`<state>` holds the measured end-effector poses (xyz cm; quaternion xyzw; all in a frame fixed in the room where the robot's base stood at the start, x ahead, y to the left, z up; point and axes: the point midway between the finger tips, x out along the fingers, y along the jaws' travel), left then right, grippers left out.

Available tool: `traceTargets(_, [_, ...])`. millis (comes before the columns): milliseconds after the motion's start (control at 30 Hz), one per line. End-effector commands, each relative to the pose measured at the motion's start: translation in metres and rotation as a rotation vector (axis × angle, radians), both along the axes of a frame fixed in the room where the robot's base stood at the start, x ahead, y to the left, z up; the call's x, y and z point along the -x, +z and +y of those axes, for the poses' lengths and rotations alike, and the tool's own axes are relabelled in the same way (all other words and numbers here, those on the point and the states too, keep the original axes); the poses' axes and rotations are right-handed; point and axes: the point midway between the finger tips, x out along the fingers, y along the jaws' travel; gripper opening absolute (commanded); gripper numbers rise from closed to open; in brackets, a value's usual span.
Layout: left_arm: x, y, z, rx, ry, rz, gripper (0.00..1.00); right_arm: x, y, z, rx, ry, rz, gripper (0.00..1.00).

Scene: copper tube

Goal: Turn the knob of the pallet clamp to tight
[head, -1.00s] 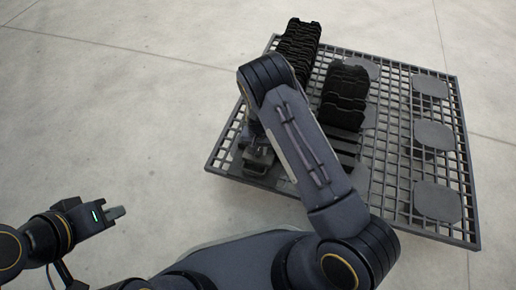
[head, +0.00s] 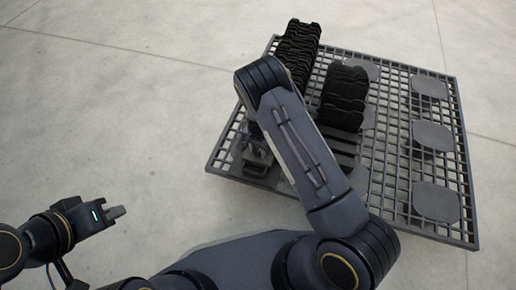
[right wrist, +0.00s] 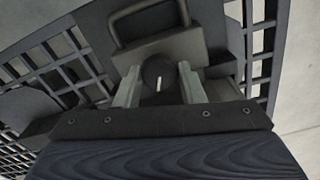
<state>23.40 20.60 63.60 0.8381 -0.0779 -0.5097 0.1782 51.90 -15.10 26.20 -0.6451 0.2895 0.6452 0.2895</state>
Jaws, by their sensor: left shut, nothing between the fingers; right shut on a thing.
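The pallet clamp (head: 256,164) is a dark grey block at the pallet's near left edge, partly hidden by my right arm. The right wrist view shows its grey body (right wrist: 170,45) with a bail-shaped handle. Its knob (right wrist: 158,70) is round and black with a short white mark, roughly vertical in that picture. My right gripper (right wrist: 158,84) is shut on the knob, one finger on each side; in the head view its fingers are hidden. I cannot read any tight marking. My left gripper (head: 118,211) is shut and empty, over the floor at the left.
The dark grid pallet (head: 393,225) carries a tall stack of black parts (head: 299,48) and a shorter stack (head: 344,97). Several round grey pads (head: 437,201) are on its right part. The concrete floor around it is clear.

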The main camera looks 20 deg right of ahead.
Motion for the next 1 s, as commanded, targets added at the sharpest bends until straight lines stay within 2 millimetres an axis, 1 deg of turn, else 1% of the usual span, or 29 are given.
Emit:
traceTargets(300, [0.0, 0.006, 0.0, 0.0, 0.0, 0.0, 0.0, 0.0, 0.001, 0.0, 0.001, -0.3, 0.001, 0.13])
traceTargets(600, [0.0, 0.01, 0.0, 0.0, 0.0, 0.0, 0.0, -0.001, 0.001, 0.0, 0.001, -0.556, -0.001, 0.13])
traceTargets(800, [0.0, 0.011, 0.0, 0.0, 0.0, 0.0, 0.0, -0.001, 0.001, 0.001, 0.0, -0.679, 0.0, 0.13])
traceTargets(1000, [0.0, 0.012, 0.0, 0.0, 0.0, 0.0, 0.0, -0.001, 0.001, 0.001, -0.001, -0.754, -0.001, 0.13])
